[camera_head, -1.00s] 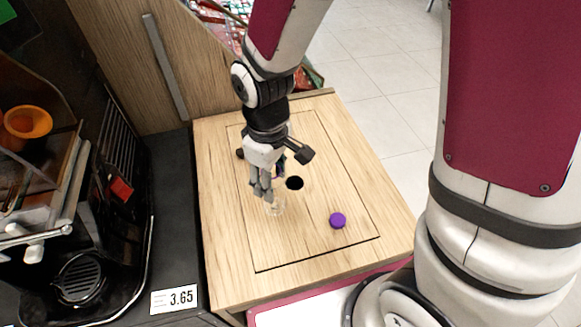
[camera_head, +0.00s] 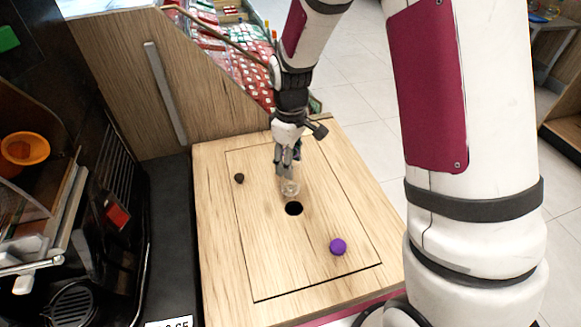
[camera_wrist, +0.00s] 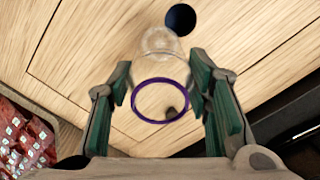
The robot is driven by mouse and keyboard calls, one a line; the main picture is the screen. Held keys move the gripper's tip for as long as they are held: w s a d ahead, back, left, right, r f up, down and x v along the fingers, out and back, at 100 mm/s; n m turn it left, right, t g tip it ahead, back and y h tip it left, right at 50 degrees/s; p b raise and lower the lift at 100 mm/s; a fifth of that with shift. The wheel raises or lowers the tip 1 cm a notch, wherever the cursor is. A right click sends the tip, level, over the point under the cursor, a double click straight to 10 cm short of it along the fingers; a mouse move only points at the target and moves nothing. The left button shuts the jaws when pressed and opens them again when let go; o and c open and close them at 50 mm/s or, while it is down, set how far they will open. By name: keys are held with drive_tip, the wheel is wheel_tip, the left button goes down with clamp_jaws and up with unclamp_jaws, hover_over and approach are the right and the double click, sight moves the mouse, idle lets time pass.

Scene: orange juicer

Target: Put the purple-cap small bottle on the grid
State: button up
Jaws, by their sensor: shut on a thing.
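My gripper (camera_head: 286,168) is shut on a clear small bottle (camera_head: 290,188), just behind the round dark hole in the wooden top. In the wrist view the bottle's purple ring (camera_wrist: 134,101) is between the green-padded fingers of my gripper (camera_wrist: 162,100), and its clear body (camera_wrist: 160,42) extends toward the hole. I cannot tell whether the bottle touches the wood. A separate round purple cap-like thing (camera_head: 338,246) lies on the wood at the front right. A black slotted round grid (camera_head: 72,304) is at the lower left, inside the juicer.
The wooden counter top (camera_head: 225,240) has a dark hole (camera_head: 294,208) and a small dark brown thing (camera_head: 239,178). The dark juicer housing (camera_head: 105,150) stands at the left, with an orange bowl (camera_head: 25,150). A wooden panel with packaged goods behind it bounds the back.

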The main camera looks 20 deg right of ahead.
drive_tip(key=shift+f, duration=1.35)
drive_tip(key=shift+f, duration=0.2)
drive_tip(key=o, duration=1)
drive_tip(key=shift+r, duration=0.1)
wheel_tip(320, 180, up, 12)
drive_tip(key=shift+r+p, duration=0.15)
drive_tip(key=shift+p, duration=0.25)
